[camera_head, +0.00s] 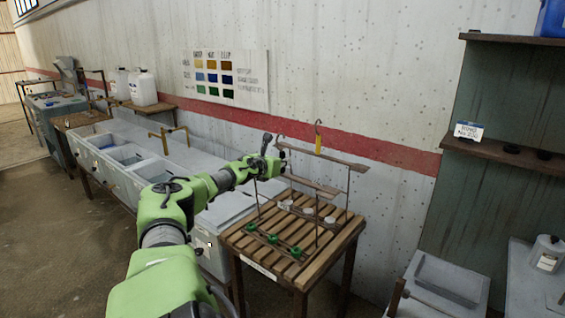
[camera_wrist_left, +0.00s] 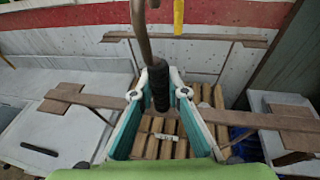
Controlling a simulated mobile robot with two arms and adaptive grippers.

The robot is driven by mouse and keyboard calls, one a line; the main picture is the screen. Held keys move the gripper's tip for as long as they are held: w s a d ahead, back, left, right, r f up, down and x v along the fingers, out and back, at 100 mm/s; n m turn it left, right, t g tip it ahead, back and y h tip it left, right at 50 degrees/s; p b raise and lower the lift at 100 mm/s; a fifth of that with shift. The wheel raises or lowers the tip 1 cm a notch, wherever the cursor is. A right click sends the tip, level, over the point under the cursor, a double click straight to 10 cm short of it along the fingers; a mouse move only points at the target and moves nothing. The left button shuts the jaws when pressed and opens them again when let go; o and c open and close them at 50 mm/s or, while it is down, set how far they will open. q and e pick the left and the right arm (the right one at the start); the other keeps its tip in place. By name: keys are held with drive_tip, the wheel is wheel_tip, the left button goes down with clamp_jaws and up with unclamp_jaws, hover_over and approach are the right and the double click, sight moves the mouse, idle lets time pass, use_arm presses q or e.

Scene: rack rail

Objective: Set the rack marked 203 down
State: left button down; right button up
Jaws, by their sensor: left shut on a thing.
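My left gripper (camera_head: 275,158) is shut on the black grip of a rack's hook, which stands upright between the fingers in the left wrist view (camera_wrist_left: 160,88). This rack's wooden bar (camera_head: 310,185) runs across below the grip. Thin rods lead down from it to a lower rail with green round parts (camera_head: 272,239), low over the slatted table; I cannot tell whether they touch it. A second rack, with a yellow grip (camera_head: 318,142) and wooden bar (camera_head: 345,160), stands behind, with white round parts (camera_head: 308,211) low down. I cannot read a number on either rack. My right gripper is out of view.
The slatted wooden table (camera_head: 245,238) has a small label on its front edge. Grey tanks (camera_head: 130,155) line the wall to the left. A shelf (camera_head: 500,151) with a small sign (camera_head: 468,131) and a grey box (camera_head: 450,278) are at the right.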

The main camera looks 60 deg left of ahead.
use_arm(q)
drive_tip(key=c, duration=1.9)
unclamp_jaws()
drive_tip(key=shift+s+d, duration=0.1)
drive_tip(key=o, duration=0.4)
drive_tip(key=shift+f, duration=0.2)
drive_tip(key=o, duration=1.2)
drive_tip(key=shift+r, duration=0.1)
